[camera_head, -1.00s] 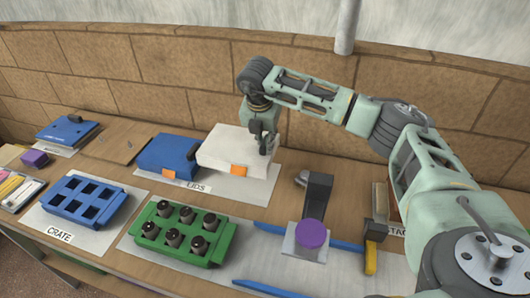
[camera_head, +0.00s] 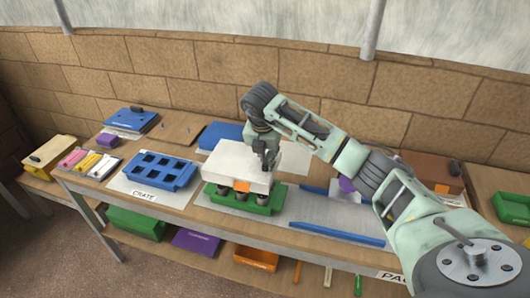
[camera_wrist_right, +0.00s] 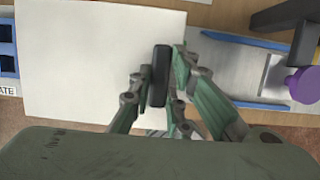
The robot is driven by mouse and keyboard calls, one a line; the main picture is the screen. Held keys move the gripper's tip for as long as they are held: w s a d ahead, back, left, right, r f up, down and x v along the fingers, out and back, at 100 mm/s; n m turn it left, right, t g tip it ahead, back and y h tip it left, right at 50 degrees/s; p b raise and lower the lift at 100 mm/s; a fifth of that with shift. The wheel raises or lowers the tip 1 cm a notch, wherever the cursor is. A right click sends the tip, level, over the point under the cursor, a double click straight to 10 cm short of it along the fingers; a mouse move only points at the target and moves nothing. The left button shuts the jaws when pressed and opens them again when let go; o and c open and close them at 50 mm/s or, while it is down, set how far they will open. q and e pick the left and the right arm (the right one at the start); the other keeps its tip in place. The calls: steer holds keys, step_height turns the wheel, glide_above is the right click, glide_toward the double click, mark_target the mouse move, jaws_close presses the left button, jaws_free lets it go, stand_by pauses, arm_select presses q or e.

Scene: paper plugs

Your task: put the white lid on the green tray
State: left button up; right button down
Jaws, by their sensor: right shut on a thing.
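The white lid (camera_head: 228,163) has an orange tab on its front side and hangs level above the green tray. It also fills much of the right wrist view (camera_wrist_right: 85,60). My right gripper (camera_head: 266,160) is shut on the lid's dark handle (camera_wrist_right: 160,75). The green tray (camera_head: 270,206) sits on the bench, and dark cylindrical plugs in it show below the lid's front edge. The lid hides the back of the tray. Whether the lid touches the plug tops I cannot tell. My left gripper is not in view.
A blue crate (camera_head: 158,170) stands to the left on a sheet marked CRATE. A blue lid (camera_head: 217,134) lies behind the white lid. Blue rails (camera_head: 337,233) and a purple knob (camera_head: 346,184) are to the right. Bins stand on the shelf below.

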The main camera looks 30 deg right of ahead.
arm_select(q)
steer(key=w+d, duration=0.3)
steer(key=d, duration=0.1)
arm_select(e)
steer(key=shift+w+d+f, duration=0.2)
steer(key=shift+d+f, duration=0.15)
steer(key=shift+d, duration=0.2)
steer(key=shift+a, duration=0.15)
steer(key=shift+s+f+b, duration=0.1)
steer(key=shift+f+b, duration=0.8)
steer(key=shift+b, duration=0.05)
step_height(320, 180, down, 3)
steer(key=shift+r+b, duration=0.2)
steer(key=shift+b, duration=0.7)
step_height(320, 180, down, 4)
steer(key=b, duration=0.3)
steer(key=shift+r, duration=0.1)
steer(key=shift+f, duration=0.2)
arm_select(q)
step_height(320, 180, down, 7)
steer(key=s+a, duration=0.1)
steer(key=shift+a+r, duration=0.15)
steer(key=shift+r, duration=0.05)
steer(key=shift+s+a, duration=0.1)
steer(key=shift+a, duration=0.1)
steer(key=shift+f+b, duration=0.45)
steer(key=shift+b, duration=0.05)
arm_select(e)
steer(key=shift+f, duration=0.55)
